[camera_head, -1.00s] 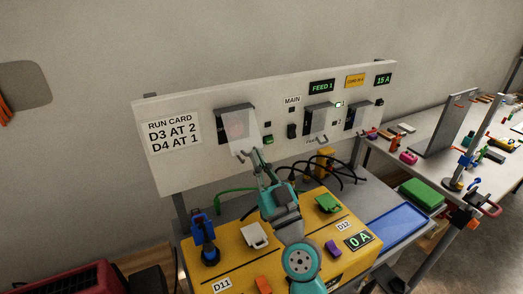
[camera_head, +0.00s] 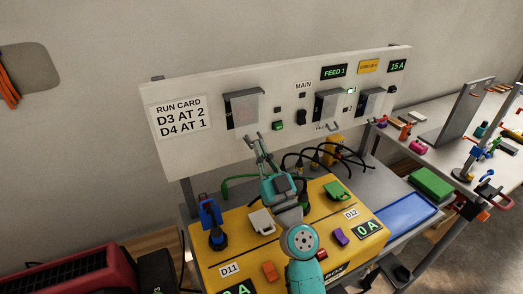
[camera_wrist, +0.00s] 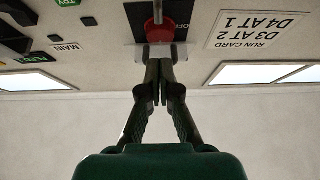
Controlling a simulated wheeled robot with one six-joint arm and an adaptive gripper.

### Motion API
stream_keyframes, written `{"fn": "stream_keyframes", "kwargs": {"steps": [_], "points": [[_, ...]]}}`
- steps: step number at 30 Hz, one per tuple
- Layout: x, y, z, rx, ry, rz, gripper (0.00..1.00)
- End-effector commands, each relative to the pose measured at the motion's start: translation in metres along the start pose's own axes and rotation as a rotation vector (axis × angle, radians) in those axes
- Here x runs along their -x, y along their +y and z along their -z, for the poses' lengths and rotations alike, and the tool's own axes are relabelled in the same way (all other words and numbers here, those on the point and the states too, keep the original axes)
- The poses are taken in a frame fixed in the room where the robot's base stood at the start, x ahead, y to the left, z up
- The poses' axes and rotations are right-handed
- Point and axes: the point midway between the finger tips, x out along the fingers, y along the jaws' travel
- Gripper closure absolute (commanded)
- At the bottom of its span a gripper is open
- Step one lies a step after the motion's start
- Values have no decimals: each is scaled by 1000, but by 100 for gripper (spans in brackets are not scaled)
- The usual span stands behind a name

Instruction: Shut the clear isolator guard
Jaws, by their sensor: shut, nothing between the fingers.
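The clear isolator guard (camera_head: 247,112) is a pale see-through panel on the left dark isolator housing of the white board. In the head view it hangs down over the isolator, close to the board; whether it sits fully flush I cannot tell. In the wrist view, which is upside down, a red knob (camera_wrist: 160,31) shows on a black plate, with a pale strip of the guard (camera_wrist: 135,54) by the fingertips. My gripper (camera_head: 252,138) is shut and empty, just below the guard's lower edge; it also shows in the wrist view (camera_wrist: 159,65). Contact is unclear.
Two similar housings with clear covers (camera_head: 329,106) (camera_head: 367,103) stand to the right on the board. Below is a yellow bench box (camera_head: 290,245) with coloured parts, and black cables (camera_head: 310,160) behind it. A blue tray (camera_head: 400,228) lies right.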

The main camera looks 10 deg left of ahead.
Motion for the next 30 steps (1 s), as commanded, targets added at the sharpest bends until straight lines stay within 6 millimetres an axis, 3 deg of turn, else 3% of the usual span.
{"fn": "stream_keyframes", "kwargs": {"steps": [8, 13, 20, 30], "points": [[0, 0, 0, 0, 0, 0, 100], [12, 0, -1, 0, -2, -1, 100], [51, 1, -1, -2, -3, -2, 100], [111, 0, 35, 1, -1, -1, 100]]}}
